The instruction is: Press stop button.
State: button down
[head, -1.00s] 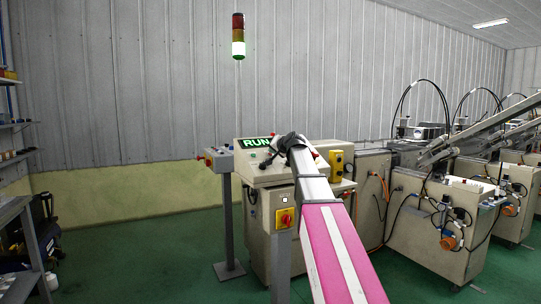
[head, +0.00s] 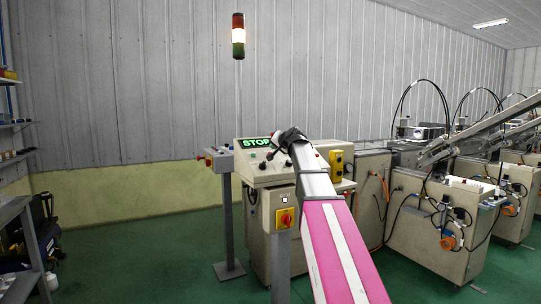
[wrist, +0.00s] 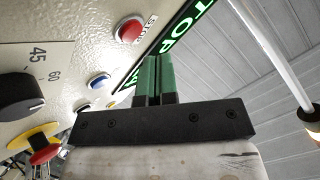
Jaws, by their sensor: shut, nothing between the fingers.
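The red stop button (wrist: 129,31) is on the cream control panel (head: 258,173), beside a printed "STOP" label. It shows uncovered in the wrist view, just beyond and left of the fingertips. My gripper (wrist: 156,60) has green fingers pressed together and empty. A strip of panel shows between the fingertips and the button, so they look apart. In the head view my gripper (head: 287,138) is a dark shape over the panel, and I cannot pick out the stop button there. The green display (head: 257,142) reads "STOP".
A blue button (wrist: 98,80), a black dial (wrist: 20,96) and a red knob on a yellow base (wrist: 42,148) lie left of my fingers. The signal tower (head: 238,36) has its middle section lit. A button post (head: 227,215) stands left of the machine.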

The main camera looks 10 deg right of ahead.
jog(key=shift+s+d+r, duration=0.1)
jog(key=shift+s+r, duration=0.2)
jog(key=shift+r, duration=0.3)
jog(key=shift+s+d+r, duration=0.1)
jog(key=shift+s+r, duration=0.25)
jog(key=shift+r, duration=0.3)
jog(key=shift+s+d+r, duration=0.1)
jog(key=shift+s+r, duration=0.2)
jog(key=shift+r, duration=0.3)
